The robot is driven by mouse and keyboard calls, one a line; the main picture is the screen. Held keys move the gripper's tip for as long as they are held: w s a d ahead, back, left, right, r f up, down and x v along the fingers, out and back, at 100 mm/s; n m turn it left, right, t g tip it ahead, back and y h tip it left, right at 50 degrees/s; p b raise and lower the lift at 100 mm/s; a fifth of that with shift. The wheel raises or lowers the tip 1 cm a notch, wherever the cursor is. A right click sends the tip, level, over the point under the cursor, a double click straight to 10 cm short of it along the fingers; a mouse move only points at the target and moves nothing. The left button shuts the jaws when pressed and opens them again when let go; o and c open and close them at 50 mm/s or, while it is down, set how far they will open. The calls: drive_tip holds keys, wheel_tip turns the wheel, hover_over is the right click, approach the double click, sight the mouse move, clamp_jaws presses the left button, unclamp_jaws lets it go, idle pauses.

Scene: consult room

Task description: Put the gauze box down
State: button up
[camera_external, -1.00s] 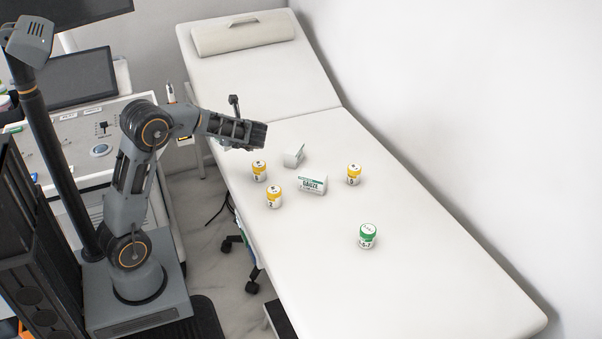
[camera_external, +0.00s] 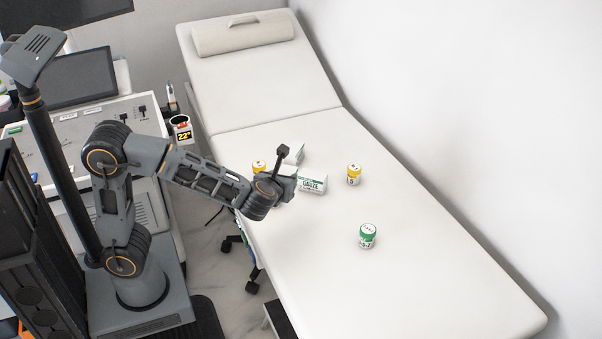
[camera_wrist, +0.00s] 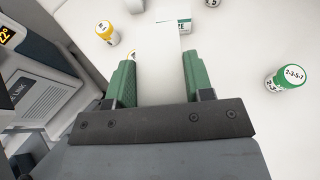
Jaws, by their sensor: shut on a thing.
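My gripper's green fingers (camera_wrist: 158,82) are closed on a plain white boxlike thing (camera_wrist: 160,65). No label shows on its visible face, so I cannot tell whether it is another gauze box. My wrist mostly hides it in the external view, and its height over the couch is unclear.
The white couch (camera_external: 400,280) has a yellow-capped jar (camera_external: 354,175) and a green-capped jar (camera_external: 367,236) to the right. Another yellow-capped jar (camera_external: 258,167) and a small white object (camera_external: 295,154) stand behind my gripper. The couch's front is clear.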

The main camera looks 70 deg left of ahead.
drive_tip(key=shift+m+t+h, duration=0.3)
drive_tip(key=shift+m, duration=0.1)
drive_tip(key=shift+w+d+f+b, duration=0.2)
drive_tip(key=shift+w+f+b, duration=0.9)
drive_tip(key=shift+w+f, duration=2.45)
drive_tip(key=shift+w+d+f+b, duration=0.15)
drive_tip(key=shift+w+f+b, duration=0.9)
drive_tip(key=shift+w+f, duration=2.5)
drive_tip(key=o, duration=0.9)
